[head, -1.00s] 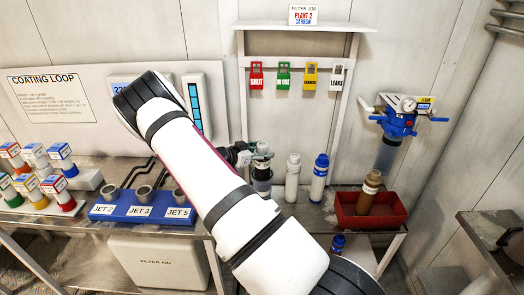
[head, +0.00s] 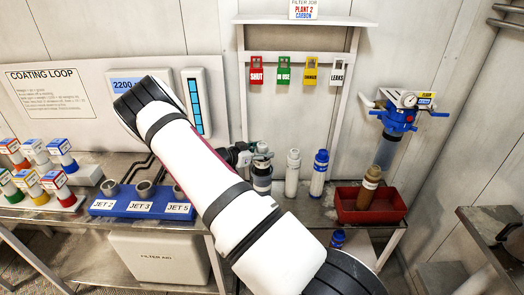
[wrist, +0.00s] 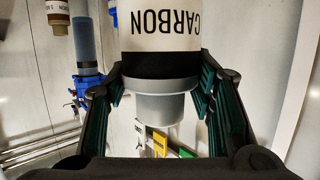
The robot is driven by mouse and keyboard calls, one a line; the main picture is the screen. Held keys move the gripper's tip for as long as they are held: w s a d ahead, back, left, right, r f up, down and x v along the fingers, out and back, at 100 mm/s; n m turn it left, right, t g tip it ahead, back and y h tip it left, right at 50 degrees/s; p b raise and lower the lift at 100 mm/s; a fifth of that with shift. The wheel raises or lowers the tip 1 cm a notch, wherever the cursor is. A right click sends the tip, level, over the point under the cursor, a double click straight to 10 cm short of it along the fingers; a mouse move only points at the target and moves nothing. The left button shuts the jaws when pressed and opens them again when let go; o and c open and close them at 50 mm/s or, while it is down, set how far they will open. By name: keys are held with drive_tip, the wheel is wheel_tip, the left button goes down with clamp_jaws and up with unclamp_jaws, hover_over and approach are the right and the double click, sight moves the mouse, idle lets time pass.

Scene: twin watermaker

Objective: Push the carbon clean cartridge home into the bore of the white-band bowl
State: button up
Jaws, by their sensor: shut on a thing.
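My gripper (head: 246,156) is shut on the carbon clean cartridge (wrist: 165,30). In the wrist view the cartridge shows upside down, white with CARBON lettering, a black band and a stepped grey end between the two fingers. In the head view the cartridge's pale top (head: 262,150) stands upright over a dark, see-through bowl (head: 262,182) on the bench. It looks lined up with the bowl. The bowl's white band is not clear, and how deep the cartridge sits cannot be told.
A white cartridge (head: 292,175) and a blue-topped one (head: 319,174) stand close right of the bowl. A red tray (head: 362,214) holds a brown cartridge (head: 368,187). A blue jet rack (head: 140,208) is at left. A tag shelf (head: 305,20) rises behind.

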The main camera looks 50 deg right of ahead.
sight(262, 163)
drive_tip(key=shift+f, duration=3.1)
drive_tip(key=shift+r, duration=0.1)
